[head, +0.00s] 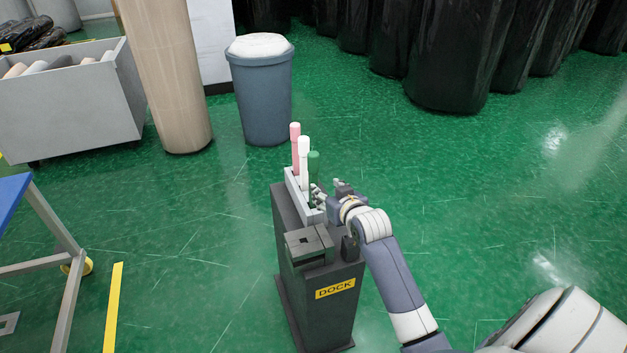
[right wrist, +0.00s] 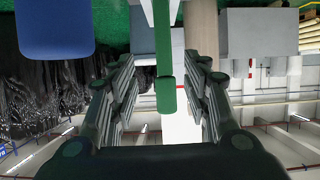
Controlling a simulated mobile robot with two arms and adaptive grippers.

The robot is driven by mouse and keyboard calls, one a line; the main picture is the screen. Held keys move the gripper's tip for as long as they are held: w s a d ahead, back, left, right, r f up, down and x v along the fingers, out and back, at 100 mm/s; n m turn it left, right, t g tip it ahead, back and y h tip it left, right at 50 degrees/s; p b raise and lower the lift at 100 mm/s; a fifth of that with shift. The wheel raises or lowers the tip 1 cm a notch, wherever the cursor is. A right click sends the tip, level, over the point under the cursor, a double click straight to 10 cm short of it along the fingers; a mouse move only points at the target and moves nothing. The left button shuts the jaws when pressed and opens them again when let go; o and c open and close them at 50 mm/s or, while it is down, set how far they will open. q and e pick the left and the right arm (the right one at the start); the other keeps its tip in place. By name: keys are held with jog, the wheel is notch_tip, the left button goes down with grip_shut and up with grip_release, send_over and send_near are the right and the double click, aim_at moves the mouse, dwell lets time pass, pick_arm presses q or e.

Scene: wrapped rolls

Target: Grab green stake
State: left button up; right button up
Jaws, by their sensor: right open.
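The green stake (head: 314,160) stands upright in a grey holder (head: 292,185) on top of the dark dock stand (head: 318,328). A white stake (head: 304,160) and a pink stake (head: 295,150) stand upright beside it, to its left. My right gripper (head: 325,192) is at the holder, just right of and below the green stake's top. In the right wrist view the green stake (right wrist: 165,95) shows between the two open fingers of my right gripper (right wrist: 162,65), with gaps on both sides. The stake's lower part is hidden in the head view. My left gripper is out of view.
A grey-blue bin (head: 262,95) and a tall brown roll (head: 170,75) stand behind the dock. A grey cart (head: 70,105) of rolls is at the back left, and black-wrapped rolls (head: 460,55) fill the back right. Green floor (head: 500,190) is clear on the right.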

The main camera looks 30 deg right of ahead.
aim_at(313, 182)
jog(key=x, duration=0.5)
jog(key=shift+w+r, duration=0.1)
jog(key=shift+r, duration=0.05)
jog(key=shift+w+d+f, duration=0.1)
jog(key=shift+w+f, duration=0.2)
jog(key=shift+w, duration=0.1)
jog(key=x, duration=0.5)
jog(key=shift+a+f+b, duration=0.15)
jog(key=shift+a+b, duration=0.15)
jog(key=shift+b, duration=0.1)
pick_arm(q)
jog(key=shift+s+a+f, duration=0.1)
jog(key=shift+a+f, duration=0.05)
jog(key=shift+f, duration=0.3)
pick_arm(e)
grip_shut()
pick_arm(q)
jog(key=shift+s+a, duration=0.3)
